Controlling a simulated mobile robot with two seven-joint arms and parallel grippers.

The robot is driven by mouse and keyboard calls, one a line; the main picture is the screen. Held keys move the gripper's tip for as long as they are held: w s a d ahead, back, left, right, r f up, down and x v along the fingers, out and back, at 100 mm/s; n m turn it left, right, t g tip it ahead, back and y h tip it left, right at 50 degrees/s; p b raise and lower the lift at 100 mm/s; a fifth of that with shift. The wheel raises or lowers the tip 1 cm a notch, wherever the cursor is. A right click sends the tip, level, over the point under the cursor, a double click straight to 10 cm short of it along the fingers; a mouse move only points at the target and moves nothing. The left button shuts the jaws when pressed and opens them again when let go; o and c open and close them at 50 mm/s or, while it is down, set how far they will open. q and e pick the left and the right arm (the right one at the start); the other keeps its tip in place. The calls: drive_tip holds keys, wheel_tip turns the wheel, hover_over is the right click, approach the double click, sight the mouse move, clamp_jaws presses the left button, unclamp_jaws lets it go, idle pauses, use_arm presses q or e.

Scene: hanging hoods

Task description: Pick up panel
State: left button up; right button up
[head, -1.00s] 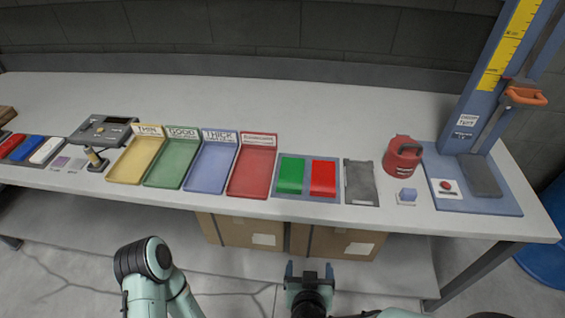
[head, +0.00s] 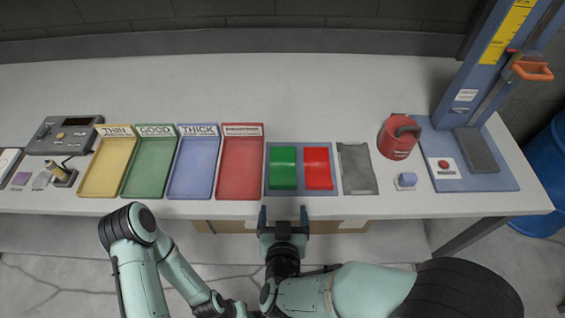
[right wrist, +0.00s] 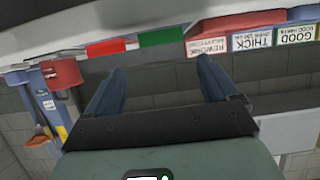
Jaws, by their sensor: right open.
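A thin dark grey panel (head: 357,168) lies flat on the table near its front edge, right of the blue mat (head: 302,189) with a green block (head: 283,168) and a red block (head: 318,168). My right gripper (head: 284,212) is open and empty at the table's front edge, before the green block and left of the panel. In the right wrist view its fingers (right wrist: 163,80) are apart with nothing between them; the panel cannot be made out there. My left arm shows at the lower left, but its gripper is not seen.
Yellow, green, blue and red labelled trays (head: 243,178) stand left of the mat. A red can (head: 398,139), a small blue cube (head: 406,180) and a blue test stand (head: 470,185) are on the right. The rear of the table is clear.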

sight(283, 186)
drive_tip(key=p+x, duration=0.2)
drive_tip(key=x, duration=0.2)
drive_tip(key=shift+w+f+p, duration=0.2)
drive_tip(key=shift+p, duration=0.1)
drive_tip(key=shift+w+f, duration=0.1)
drive_tip(key=shift+w, duration=0.15)
drive_tip(key=x, duration=0.5)
use_arm(q)
drive_tip(key=r, duration=0.1)
drive_tip(key=w+r, duration=0.1)
drive_tip(key=r, duration=0.2)
drive_tip(key=shift+w, duration=0.25)
use_arm(e)
drive_tip(key=c, duration=0.8)
